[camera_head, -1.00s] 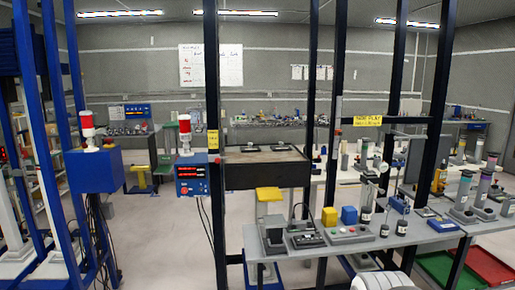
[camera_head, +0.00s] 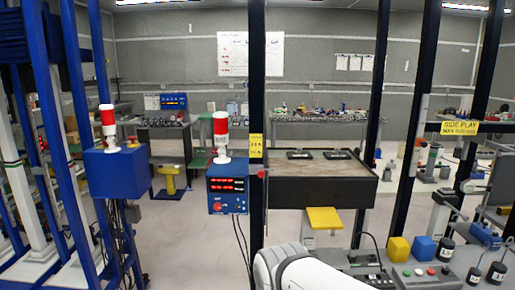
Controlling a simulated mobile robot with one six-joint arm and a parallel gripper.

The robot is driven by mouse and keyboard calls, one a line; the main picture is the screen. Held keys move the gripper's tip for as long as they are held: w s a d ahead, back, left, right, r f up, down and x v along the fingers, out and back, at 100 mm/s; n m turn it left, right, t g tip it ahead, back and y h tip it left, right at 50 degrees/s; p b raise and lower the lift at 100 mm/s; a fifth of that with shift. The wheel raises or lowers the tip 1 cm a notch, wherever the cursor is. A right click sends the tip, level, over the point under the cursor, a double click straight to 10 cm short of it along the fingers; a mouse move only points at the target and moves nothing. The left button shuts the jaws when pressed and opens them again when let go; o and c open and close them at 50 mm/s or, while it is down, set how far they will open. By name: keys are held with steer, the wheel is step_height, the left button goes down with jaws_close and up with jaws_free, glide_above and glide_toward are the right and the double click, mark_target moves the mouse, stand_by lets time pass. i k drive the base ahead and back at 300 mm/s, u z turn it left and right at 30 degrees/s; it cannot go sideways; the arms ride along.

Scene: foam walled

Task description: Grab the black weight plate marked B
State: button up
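Several small black weights with pale labels stand on the grey bench at the lower right: one (camera_head: 446,249) beside the blue block, one (camera_head: 473,276) in front of it, and one (camera_head: 497,271) near the right edge. Two flat dark things, one on the left (camera_head: 300,154) and one on the right (camera_head: 337,154), lie on the brown top of a black shelf. I cannot read a B on any of these, so I cannot tell which is the plate. A white rounded part of my arm shows at the bottom middle. My gripper is not in view.
A black post (camera_head: 258,120) stands left of the shelf (camera_head: 320,192), with a blue control box (camera_head: 227,188) beside it. A yellow-topped stool (camera_head: 324,220) stands below the shelf. Yellow (camera_head: 398,249) and blue (camera_head: 424,249) blocks sit on the bench. Floor at left centre is clear.

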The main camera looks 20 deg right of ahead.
mark_target(336, 156)
steer(key=z, duration=0.35)
steer(key=i, duration=1.05)
steer(key=z, duration=0.85)
steer(key=k, duration=0.85)
steer(key=z, duration=0.2)
steer(key=i, duration=0.9)
steer(key=u, duration=0.1)
